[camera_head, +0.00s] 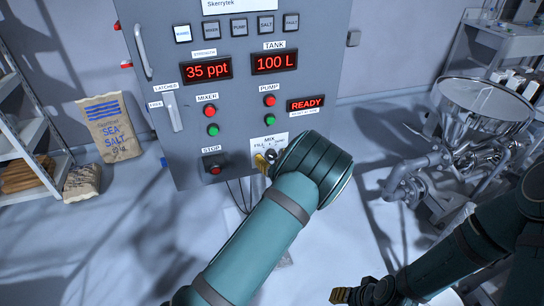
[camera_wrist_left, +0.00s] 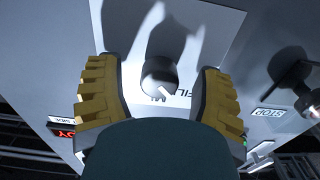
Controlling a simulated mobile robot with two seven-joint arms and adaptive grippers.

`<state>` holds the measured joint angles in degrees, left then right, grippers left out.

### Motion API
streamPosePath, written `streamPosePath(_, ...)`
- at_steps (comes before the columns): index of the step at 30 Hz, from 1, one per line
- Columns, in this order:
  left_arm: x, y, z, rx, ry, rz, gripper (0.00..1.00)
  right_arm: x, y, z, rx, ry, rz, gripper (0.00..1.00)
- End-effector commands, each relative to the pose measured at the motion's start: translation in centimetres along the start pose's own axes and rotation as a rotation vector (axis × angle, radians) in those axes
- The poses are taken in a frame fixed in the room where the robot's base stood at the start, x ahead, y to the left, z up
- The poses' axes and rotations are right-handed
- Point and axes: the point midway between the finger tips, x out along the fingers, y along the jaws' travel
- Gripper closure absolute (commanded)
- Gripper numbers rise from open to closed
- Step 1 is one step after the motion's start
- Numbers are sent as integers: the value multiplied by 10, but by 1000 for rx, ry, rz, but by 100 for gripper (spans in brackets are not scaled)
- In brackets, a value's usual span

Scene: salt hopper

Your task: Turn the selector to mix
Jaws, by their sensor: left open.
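The grey control panel (camera_head: 235,120) carries the selector on a white plate labelled MIX and FILL, low on its right side. The selector knob (camera_wrist_left: 159,76) is dark and round; its white pointer mark slants toward the FILL lettering in the left wrist view. My left gripper (camera_wrist_left: 157,72) is open, its yellow-padded fingers on either side of the knob with gaps visible. In the head view my left gripper (camera_head: 267,160) is at the plate, and my wrist hides part of it. My right gripper (camera_head: 345,296) is low in the head view, away from the panel, its jaws unclear.
The STOP button (camera_head: 215,169) sits left of the selector. Green and red mixer and pump buttons are above. The display (camera_head: 306,104) reads READY. A steel hopper (camera_head: 484,108) with pipes stands at right. A salt sack (camera_head: 110,128) and shelving are at left.

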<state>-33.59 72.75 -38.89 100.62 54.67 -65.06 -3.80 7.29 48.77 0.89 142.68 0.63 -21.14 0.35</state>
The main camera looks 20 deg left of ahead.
Motion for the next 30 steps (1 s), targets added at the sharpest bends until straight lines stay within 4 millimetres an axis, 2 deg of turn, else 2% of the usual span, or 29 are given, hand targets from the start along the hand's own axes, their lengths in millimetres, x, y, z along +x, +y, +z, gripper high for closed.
streamPosePath(11,4,0,0,0,-1,1,31,0,0,0,0,0,0,53)
streamPosePath(15,4,0,0,0,-1,1,80,0,0,0,0,0,0,53)
streamPosePath(17,4,0,0,0,-1,1,100,0,0,0,0,0,0,53)
streamPosePath(30,4,0,1,73,-2,1,100,2,1,1,-1,-2,0,53)
